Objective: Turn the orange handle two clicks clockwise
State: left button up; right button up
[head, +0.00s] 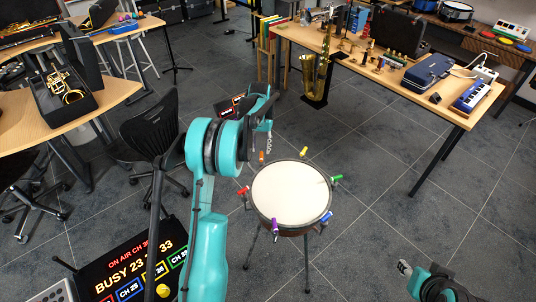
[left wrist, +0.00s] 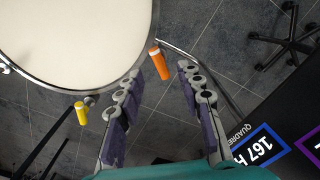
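A round drum (head: 290,192) with a pale head stands on thin legs; it also fills the upper left of the left wrist view (left wrist: 75,35). Its orange handle (head: 262,156) sticks out at the far left rim; in the left wrist view the orange handle (left wrist: 159,64) appears in the gap between the fingertips, apart from both. My left gripper (head: 267,138) is open and empty above that rim; its two fingers show in the left wrist view (left wrist: 160,72). My right gripper (head: 405,268) is at the lower right, away from the drum; its opening is unclear.
Other rim handles are red (head: 243,191), yellow (head: 303,152), green (head: 336,178), blue (head: 327,216) and purple (head: 275,226). A black chair (head: 148,125) and a lit sign (head: 130,262) stand left. A wooden table (head: 455,112) is at right; floor between is clear.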

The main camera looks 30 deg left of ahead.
aim_at(261, 155)
pick_arm(q)
notch_tip(261, 155, down, 5)
jog(key=shift+f+b, duration=0.2)
jog(key=shift+b, duration=0.55)
jog(key=shift+w, duration=0.1)
